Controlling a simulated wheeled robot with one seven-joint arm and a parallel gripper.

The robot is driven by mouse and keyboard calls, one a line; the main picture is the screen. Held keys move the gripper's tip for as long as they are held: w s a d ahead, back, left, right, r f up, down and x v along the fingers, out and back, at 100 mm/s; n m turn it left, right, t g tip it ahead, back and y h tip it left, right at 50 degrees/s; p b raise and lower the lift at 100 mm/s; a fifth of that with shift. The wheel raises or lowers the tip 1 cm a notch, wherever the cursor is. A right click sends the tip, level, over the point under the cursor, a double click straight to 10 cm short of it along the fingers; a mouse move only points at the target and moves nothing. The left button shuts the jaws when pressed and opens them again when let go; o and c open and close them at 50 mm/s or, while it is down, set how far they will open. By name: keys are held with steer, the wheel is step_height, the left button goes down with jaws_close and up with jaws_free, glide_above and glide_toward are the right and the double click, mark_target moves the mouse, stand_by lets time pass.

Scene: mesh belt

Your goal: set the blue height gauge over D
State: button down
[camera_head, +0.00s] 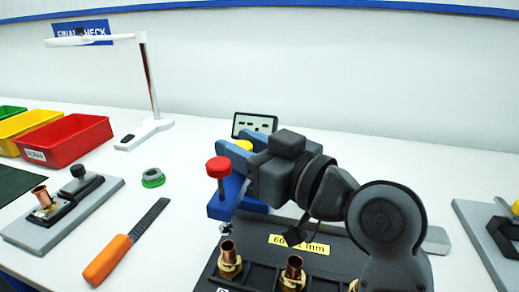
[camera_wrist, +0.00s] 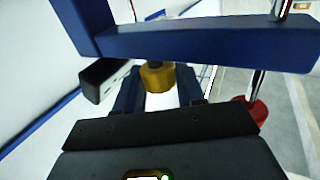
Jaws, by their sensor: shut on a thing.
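The blue height gauge (camera_head: 222,206) has a red knob on a metal rod and a yellow piece. It also shows in the wrist view as a blue beam (camera_wrist: 205,42). My gripper (camera_head: 242,151) is shut on it, with the yellow piece between the fingers in the wrist view (camera_wrist: 158,80). The gauge is beyond the dark rack (camera_head: 320,266) in the head view. Copper fittings (camera_head: 229,258) stand in the rack beside a yellow "60 mm" label, partly hidden by my arm. I cannot make out the letter D. Whether the gauge touches anything below is unclear.
An orange-handled file (camera_head: 108,258), a green ring (camera_head: 152,178) and a grey fixture (camera_head: 70,215) lie to the left. Red (camera_head: 66,142) and yellow bins stand behind them. A lamp (camera_head: 147,125) and small screen (camera_head: 255,124) are at the back. Another grey fixture (camera_head: 485,235) is right.

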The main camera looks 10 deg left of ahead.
steer(key=shift+a, duration=0.2)
steer(key=c, duration=1.1)
jaws_free()
steer(key=shift+a, duration=0.15)
steer(key=b+v, duration=0.1)
steer(key=v, duration=0.7)
